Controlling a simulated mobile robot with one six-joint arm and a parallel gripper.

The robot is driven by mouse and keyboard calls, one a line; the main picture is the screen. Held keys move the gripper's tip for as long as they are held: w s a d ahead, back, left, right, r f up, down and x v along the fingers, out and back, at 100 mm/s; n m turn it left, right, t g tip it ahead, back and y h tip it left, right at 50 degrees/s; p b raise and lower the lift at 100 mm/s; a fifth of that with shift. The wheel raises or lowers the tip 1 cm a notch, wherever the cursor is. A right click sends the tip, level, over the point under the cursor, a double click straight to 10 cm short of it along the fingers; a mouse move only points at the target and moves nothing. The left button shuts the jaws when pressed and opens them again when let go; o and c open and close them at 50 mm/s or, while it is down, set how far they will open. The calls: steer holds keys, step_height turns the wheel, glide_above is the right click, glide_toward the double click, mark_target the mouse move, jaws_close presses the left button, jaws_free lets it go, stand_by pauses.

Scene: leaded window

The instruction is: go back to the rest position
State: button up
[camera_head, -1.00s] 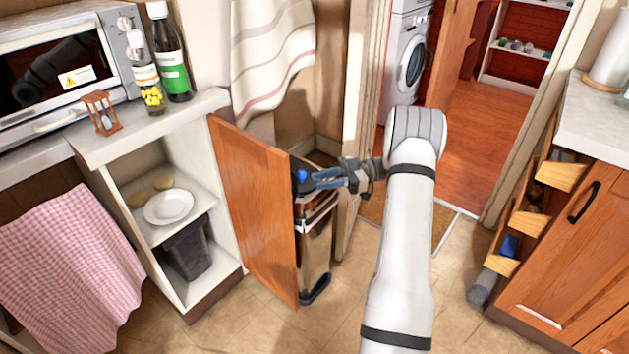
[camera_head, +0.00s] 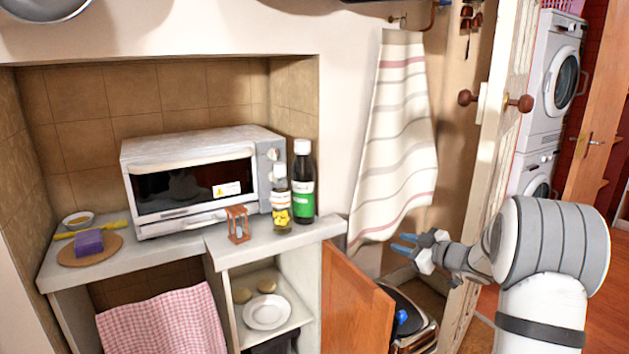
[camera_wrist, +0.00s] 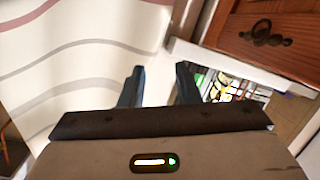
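My gripper (camera_head: 404,243) is in the head view at right of centre, raised above the open cabinet door (camera_head: 355,300) and the bin (camera_head: 412,318). Its two blue fingers are apart, with nothing between them. In the wrist view my gripper (camera_wrist: 158,82) also shows spread fingers and an empty gap. The striped towel (camera_head: 395,130) hangs behind the gripper, and it fills the left of the wrist view (camera_wrist: 60,60). I cannot tell whether the fingers touch the towel.
A microwave (camera_head: 200,175), an hourglass (camera_head: 238,224) and two bottles stand on the counter at left. A plate (camera_head: 267,312) sits on the shelf below. A door edge with knobs (camera_head: 520,102) is close to my arm. Washing machines (camera_head: 555,75) stand beyond the doorway.

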steer(key=s+r+m+h+p, duration=0.6)
steer(key=s+r+m+h, duration=0.3)
steer(key=r, duration=0.4)
steer(key=s+a+f+m+g+p, duration=0.1)
steer(key=s+a+g, duration=0.3)
steer(key=s, duration=1.1)
steer(key=s+a+f+m+g+p, duration=0.1)
steer(key=s+a+g+p, duration=0.3)
steer(key=s, duration=1.2)
steer(key=shift+s+a+m+g, duration=0.2)
steer(key=shift+a+m+g, duration=0.2)
steer(key=shift+a+g, duration=0.45)
